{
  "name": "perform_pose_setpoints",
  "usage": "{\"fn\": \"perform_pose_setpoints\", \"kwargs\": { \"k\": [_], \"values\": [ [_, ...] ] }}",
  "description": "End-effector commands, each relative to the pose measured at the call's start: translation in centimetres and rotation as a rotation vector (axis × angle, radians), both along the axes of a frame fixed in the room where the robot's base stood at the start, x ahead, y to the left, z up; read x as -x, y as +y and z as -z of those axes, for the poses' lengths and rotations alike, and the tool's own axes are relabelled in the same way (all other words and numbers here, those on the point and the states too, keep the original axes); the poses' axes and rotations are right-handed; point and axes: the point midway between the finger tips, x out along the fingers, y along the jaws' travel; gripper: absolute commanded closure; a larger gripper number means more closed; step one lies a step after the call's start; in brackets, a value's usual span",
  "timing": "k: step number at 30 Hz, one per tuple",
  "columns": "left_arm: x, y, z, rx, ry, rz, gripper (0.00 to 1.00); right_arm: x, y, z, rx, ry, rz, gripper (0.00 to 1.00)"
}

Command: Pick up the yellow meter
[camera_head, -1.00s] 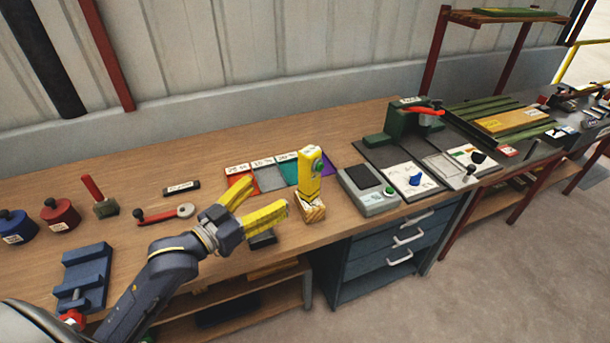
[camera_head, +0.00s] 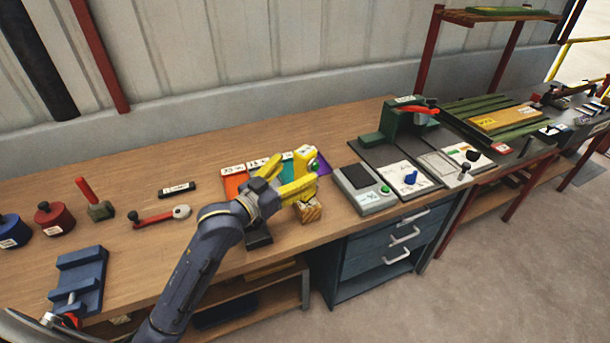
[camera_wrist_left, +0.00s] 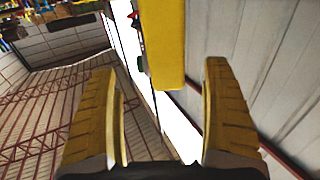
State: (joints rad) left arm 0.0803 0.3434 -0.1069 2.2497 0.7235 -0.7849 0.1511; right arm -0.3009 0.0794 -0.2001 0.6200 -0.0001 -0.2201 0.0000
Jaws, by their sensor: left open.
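The yellow meter (camera_head: 305,159) stands upright on a small wooden block (camera_head: 308,210) near the front edge of the bench. Its round green part shows on its right side. My left gripper (camera_head: 289,174) is open, with its yellow fingers at the meter's left side and partly hiding its lower part. In the left wrist view the meter (camera_wrist_left: 163,45) hangs in from the top, between and beyond the two spread fingertips (camera_wrist_left: 162,70). I cannot tell whether a finger touches it. My right gripper is not in view.
Coloured labelled mats (camera_head: 235,184) lie behind the gripper. A grey scale-like box (camera_head: 363,188) stands right of the meter. A dark block (camera_head: 258,238) lies below the gripper. A red-handled wrench (camera_head: 160,216) and a blue vise (camera_head: 78,281) are at left.

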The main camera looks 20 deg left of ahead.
Motion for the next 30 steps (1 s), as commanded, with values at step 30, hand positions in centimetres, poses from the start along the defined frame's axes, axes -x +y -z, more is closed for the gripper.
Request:
{"fn": "perform_pose_setpoints", "kwargs": {
  "k": [30],
  "values": [
    [-4.7,-2.0,-0.2,0.001,-0.001,0.0,0.41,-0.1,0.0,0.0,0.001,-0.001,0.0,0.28]
  ]
}}
